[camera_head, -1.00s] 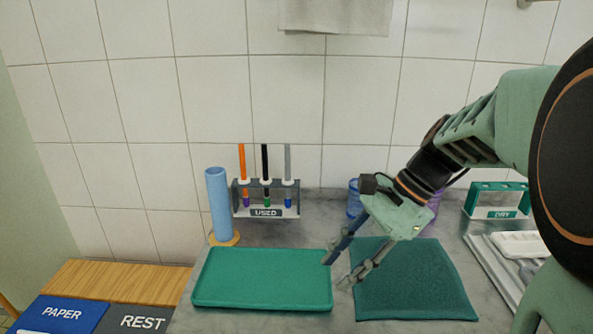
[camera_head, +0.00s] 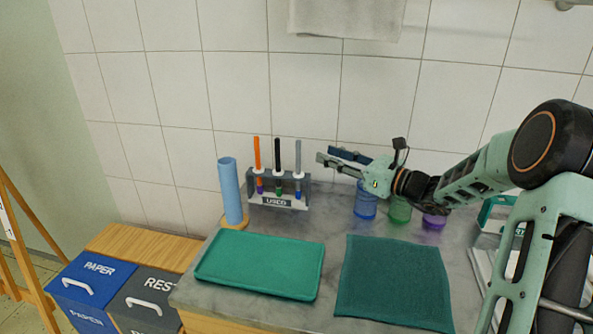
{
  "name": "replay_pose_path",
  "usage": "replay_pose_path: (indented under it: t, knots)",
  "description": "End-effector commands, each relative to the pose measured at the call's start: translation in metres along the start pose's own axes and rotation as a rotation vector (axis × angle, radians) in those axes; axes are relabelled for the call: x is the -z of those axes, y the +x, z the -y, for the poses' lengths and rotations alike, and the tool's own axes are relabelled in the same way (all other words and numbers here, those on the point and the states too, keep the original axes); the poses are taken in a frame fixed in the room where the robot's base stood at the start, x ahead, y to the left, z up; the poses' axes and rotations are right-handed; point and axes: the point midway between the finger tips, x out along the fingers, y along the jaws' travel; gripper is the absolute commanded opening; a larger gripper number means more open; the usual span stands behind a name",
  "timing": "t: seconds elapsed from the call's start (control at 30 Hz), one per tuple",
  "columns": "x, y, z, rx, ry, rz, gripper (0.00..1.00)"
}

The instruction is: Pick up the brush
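Three brushes stand upright in the rack labelled USED (camera_head: 278,202) at the back of the counter. They are an orange-handled brush (camera_head: 257,153), a black-handled brush (camera_head: 277,155) and a grey-handled brush (camera_head: 298,157). Their lower ends show purple, green and blue. My gripper (camera_head: 324,155) is to the right of the grey brush, about level with the handles. Its two fingers point left and are spread apart, with nothing between them. It appears apart from the brushes.
Blue (camera_head: 366,205), green (camera_head: 400,210) and purple (camera_head: 433,221) containers stand below my arm. A blue roll (camera_head: 231,190) stands left of the rack. A green tray (camera_head: 260,266) and dark green cloth (camera_head: 395,281) lie in front. PAPER (camera_head: 95,283) and REST (camera_head: 150,297) bins stand lower left.

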Motion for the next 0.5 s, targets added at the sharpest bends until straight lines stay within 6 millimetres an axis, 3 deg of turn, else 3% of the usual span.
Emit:
replay_pose_path:
  t: [0.27,0.5]
  knots:
    - [0.001,0.043,-0.003,-0.005,-0.001,0.0,0.31]
    - [0.0,0.062,-0.005,-0.005,-0.001,-0.001,0.31]
